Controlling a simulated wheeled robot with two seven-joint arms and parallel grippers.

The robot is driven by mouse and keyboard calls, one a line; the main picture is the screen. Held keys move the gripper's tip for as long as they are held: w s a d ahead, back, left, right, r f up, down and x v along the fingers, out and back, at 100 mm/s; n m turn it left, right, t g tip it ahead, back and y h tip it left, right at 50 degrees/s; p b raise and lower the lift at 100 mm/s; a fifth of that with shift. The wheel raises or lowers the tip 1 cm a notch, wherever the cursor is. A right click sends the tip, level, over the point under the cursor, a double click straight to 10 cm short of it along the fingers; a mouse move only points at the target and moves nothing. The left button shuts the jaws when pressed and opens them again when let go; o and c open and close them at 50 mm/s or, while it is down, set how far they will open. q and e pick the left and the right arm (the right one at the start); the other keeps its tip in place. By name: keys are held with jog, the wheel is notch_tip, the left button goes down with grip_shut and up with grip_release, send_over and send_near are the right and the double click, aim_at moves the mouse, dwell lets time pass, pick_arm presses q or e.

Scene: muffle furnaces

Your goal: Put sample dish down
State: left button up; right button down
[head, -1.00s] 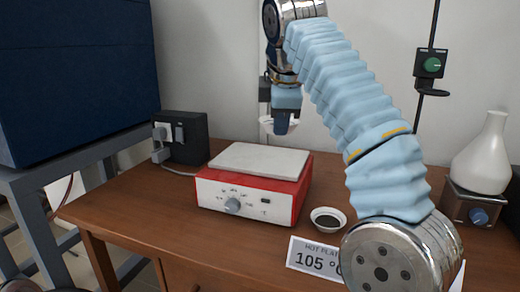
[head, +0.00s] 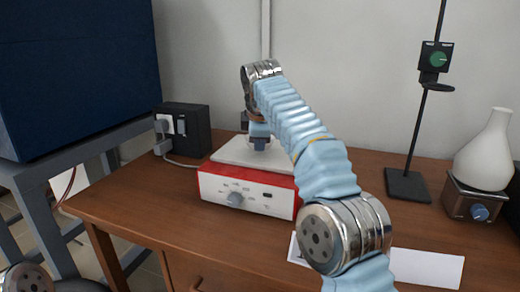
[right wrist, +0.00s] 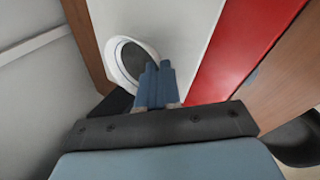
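The sample dish (right wrist: 127,58), a white round dish with dark contents, shows in the right wrist view at my right gripper's (right wrist: 154,66) fingertips. The two blue fingers are close together on its rim. In the head view my right gripper (head: 259,143) points down over the white top of the red hot plate (head: 247,190). The dish is mostly hidden or too small to make out there. I cannot tell whether it touches the hot plate top. My left gripper is out of view.
A black box (head: 185,130) with a socket stands left of the hot plate. A rod stand (head: 407,186) and a white flask (head: 484,150) on a small heater (head: 474,202) stand at right. My right arm covers the table's middle. Front-left table surface is clear.

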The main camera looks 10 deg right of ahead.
jog(key=shift+s+f, duration=0.15)
jog(key=shift+f, duration=0.8)
jog(key=shift+f, duration=0.1)
jog(key=c, duration=1.6)
grip_release()
jog(key=v, duration=0.7)
jog(key=shift+s+r, duration=0.15)
jog(key=shift+r, duration=0.1)
jog(key=shift+c, duration=0.2)
